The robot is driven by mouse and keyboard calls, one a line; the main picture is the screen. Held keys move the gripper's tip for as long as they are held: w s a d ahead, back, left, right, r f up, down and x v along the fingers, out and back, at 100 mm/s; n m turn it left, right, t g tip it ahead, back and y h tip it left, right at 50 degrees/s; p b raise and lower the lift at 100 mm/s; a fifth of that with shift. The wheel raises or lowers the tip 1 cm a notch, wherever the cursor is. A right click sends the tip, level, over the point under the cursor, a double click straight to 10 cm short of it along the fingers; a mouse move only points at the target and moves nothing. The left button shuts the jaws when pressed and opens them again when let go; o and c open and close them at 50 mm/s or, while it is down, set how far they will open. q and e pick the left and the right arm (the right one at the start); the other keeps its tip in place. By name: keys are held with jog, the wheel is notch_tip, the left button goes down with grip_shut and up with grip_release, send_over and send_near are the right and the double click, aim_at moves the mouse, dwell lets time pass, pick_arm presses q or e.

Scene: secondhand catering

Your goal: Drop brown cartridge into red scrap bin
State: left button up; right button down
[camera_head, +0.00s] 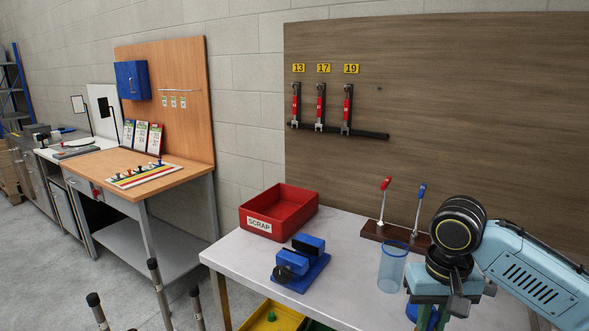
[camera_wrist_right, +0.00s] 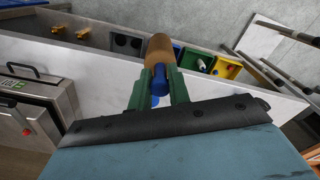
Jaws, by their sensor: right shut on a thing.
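My right gripper (camera_head: 428,308) is at the lower right of the head view, over the bench's right part. In the wrist view its green fingers (camera_wrist_right: 160,95) are shut on the brown cartridge (camera_wrist_right: 158,50), a brown cylinder with a blue end piece towards me. In the head view only a bit of blue shows between the fingers; the brown part is not visible there. The red scrap bin (camera_head: 266,227), an open box labelled SCRAP, stands at the bench's back left, well left of the gripper. Its floor looks empty where visible. My left gripper is not in view.
A blue vise-like fixture (camera_head: 302,266) stands in front of the bin. A clear blue cylinder (camera_head: 392,267) stands close beside my right gripper. Behind it is a brown base (camera_head: 390,233) with red and blue levers. A yellow tray (camera_head: 268,318) sits below the bench top (camera_head: 345,265).

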pick_arm(q)
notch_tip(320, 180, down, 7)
jog(key=b, duration=0.5)
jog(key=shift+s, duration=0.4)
pick_arm(e)
jog(key=s+a+f, duration=0.2)
jog(key=a+f, duration=0.1)
jog(key=f, duration=0.5)
jog(key=shift+s+a+f+n, duration=0.25)
jog(key=shift+a+n, duration=0.05)
jog(key=shift+n, duration=0.1)
